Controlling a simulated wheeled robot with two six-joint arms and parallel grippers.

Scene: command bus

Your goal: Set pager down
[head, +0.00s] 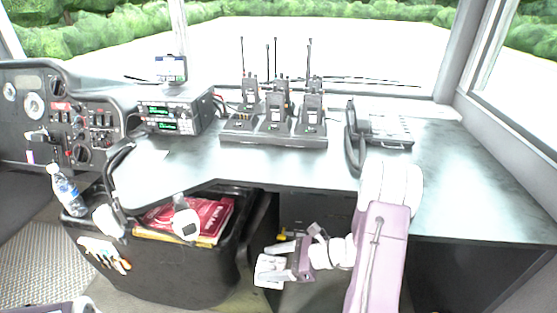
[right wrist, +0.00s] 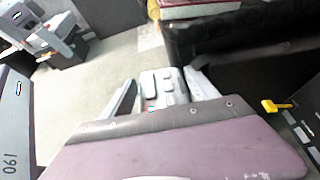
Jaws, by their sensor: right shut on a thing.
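My right gripper (head: 275,262) is low in front of the desk, below its front edge and right of the black bin. It is shut on a small pale grey block, which I take to be the pager (head: 268,273). In the right wrist view the pager (right wrist: 163,88) sits between the two fingers, with dark floor-level space and pale floor beyond it. It is in the air, apart from the desk top. Part of my left arm appears to show at the top left of the right wrist view (right wrist: 60,42); its jaws are too unclear to read.
The desk (head: 450,190) has bare room at the front and right. A charger rack (head: 270,137) with several radios, a radio unit (head: 172,112) and a desk phone (head: 388,130) stand at the back. The black bin (head: 170,268) holds red folders (head: 200,213). A bottle (head: 65,190) stands left.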

